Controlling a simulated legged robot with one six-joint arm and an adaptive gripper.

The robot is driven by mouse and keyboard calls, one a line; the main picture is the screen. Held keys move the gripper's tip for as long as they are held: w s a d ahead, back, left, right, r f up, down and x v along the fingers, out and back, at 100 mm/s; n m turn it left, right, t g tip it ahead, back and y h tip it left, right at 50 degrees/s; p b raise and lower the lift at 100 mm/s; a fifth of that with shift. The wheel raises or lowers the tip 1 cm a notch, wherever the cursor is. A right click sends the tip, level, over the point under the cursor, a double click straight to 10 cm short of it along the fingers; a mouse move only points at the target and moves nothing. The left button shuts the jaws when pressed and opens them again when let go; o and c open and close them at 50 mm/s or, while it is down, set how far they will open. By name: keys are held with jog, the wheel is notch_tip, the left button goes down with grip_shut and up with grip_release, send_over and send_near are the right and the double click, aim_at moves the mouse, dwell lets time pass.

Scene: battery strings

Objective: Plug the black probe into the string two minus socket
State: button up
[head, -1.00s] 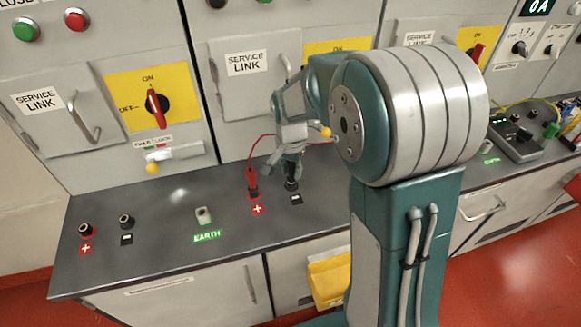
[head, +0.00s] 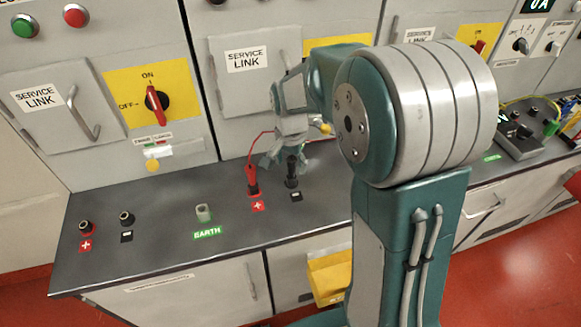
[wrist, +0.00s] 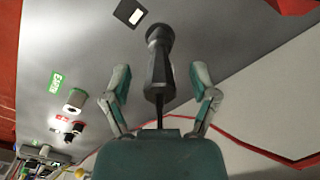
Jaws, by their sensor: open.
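The black probe (head: 292,172) stands upright at the socket by the black minus label (head: 296,196), on the second string's stretch of bench. Its lower end meets the socket there; the exact seating depth is hard to see. My gripper (head: 284,161) is just behind the probe, with its fingers apart. In the wrist view the black probe (wrist: 157,62) shows between the two spread fingers of my gripper (wrist: 161,78), with a gap on each side. The red probe (head: 252,181) stands to the left, by the red plus label (head: 258,206).
The first string's plus socket (head: 86,228) and minus socket (head: 127,218) are at the left, with the earth post (head: 203,212) between them and the probes. Cabinet fronts rise behind the bench. A red lead (head: 262,137) runs close to my gripper.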

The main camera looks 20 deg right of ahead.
notch_tip(320, 180, up, 10)
dwell(0.3)
dwell(0.3)
jog(key=s+r+n+t, duration=0.2)
jog(key=s+n, duration=0.2)
jog(key=s, duration=0.6)
jog(key=s+r+n+t, duration=0.2)
jog(key=s+n, duration=0.3)
jog(key=s, duration=0.5)
jog(key=shift+s+t, duration=0.35)
jog(key=shift+t, duration=0.45)
jog(key=shift+r, duration=0.1)
